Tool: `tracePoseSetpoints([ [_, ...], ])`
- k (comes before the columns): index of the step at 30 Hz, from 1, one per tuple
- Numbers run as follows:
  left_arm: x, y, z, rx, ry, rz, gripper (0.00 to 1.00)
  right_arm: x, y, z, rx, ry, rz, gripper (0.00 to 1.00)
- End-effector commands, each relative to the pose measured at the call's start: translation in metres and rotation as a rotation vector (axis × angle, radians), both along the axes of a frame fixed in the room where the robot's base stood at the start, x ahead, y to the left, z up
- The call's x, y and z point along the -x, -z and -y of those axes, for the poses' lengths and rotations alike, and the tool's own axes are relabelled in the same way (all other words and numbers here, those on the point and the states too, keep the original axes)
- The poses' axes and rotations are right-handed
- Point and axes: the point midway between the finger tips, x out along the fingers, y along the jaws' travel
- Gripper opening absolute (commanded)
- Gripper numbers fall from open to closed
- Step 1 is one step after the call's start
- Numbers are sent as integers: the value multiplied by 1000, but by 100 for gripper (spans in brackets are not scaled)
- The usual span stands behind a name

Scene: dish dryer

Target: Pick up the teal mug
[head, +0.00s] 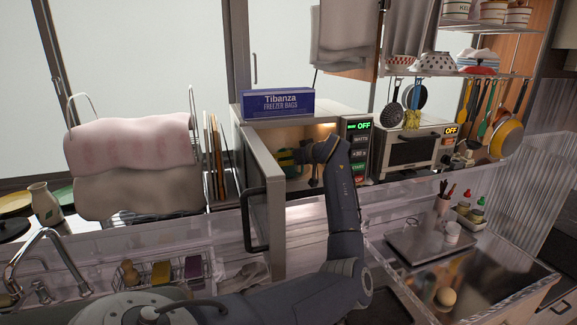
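A teal-green shape with a yellowish patch, which looks like the teal mug (285,158), is inside the open microwave (352,125) on the counter. Only a small part of it shows. The arm coming in from the lower left reaches up and bends left into the microwave. I take it as my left arm. Its gripper (299,155) is at the right side of the mug, close to or touching it. The fingers are dark and small, so I cannot tell whether they are open or shut on the mug. My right gripper is not in view.
The microwave door (263,195) stands open toward me, left of the arm. A blue freezer bag box (278,103) lies on top of the microwave. A toaster oven (415,150) stands to its right. A towel rack (130,150) and sink tap (45,240) are at left.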

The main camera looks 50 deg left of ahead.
Motion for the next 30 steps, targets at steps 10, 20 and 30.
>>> tracePoseSetpoints([
  [10,0,0,0,0,0,0,45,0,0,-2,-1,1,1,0],
  [20,0,-1,0,-2,0,1,19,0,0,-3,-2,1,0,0],
  [30,0,-3,2,-2,1,1,19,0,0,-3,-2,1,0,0],
])
